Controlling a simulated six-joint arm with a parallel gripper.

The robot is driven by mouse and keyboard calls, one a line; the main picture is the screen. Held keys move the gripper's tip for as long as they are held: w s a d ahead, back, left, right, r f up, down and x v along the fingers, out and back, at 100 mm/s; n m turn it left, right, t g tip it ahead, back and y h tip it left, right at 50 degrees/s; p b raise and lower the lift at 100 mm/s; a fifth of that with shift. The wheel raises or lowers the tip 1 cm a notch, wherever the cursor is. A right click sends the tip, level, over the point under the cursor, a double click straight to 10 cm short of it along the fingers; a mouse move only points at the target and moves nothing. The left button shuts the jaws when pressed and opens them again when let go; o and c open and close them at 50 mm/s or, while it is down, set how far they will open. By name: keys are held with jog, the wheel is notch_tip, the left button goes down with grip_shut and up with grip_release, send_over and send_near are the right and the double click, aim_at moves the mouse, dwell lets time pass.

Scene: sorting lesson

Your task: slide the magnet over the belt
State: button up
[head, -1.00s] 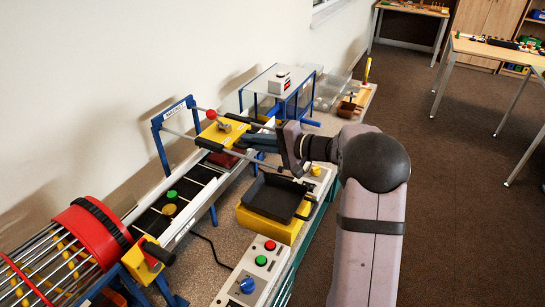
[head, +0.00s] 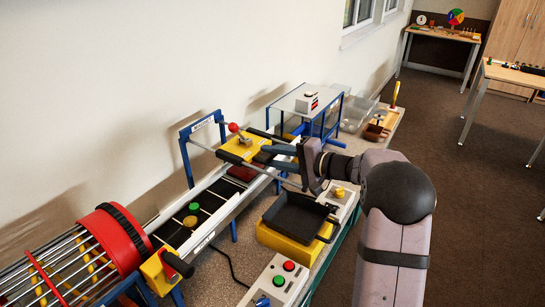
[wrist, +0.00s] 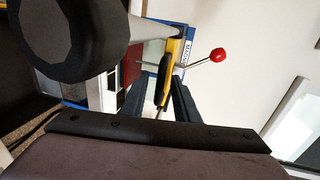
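The magnet is a yellow carriage (head: 245,147) on two rails across the black belt (head: 182,228), with a red-knobbed lever (head: 234,128) on top and dark bar handles at its sides. A green disc (head: 193,207) and a yellow disc (head: 190,221) lie on the belt to its lower left. My gripper (head: 268,157) reaches in at the carriage's right side. In the wrist view its two fingers stand apart on either side of a black handle (wrist: 163,80), beside the yellow plate edge (wrist: 174,52). I cannot make out contact with the handle.
A black tray on a yellow base (head: 283,239) stands below my arm. A control box (head: 272,283) with red, green and blue controls stands in front. A red-rimmed drum (head: 104,242) is at the left. A blue-framed stand (head: 308,103) rises behind the carriage.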

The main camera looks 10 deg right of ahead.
jog(key=b+v, duration=0.1)
jog(key=v, duration=0.6)
jog(key=shift+b, duration=0.4)
jog(key=shift+r, duration=0.1)
jog(key=shift+s+a+p+x, duration=0.15)
jog(key=shift+p+x, duration=1.05)
jog(key=shift+p, duration=0.5)
jog(key=shift+s+a+p+x, duration=0.1)
jog(key=shift+s+p+x, duration=0.05)
jog(key=shift+p+x, duration=1.35)
jog(key=shift+s+a+p+x, duration=0.15)
jog(key=shift+p+x, duration=0.8)
jog(key=shift+p, duration=1)
grip_shut()
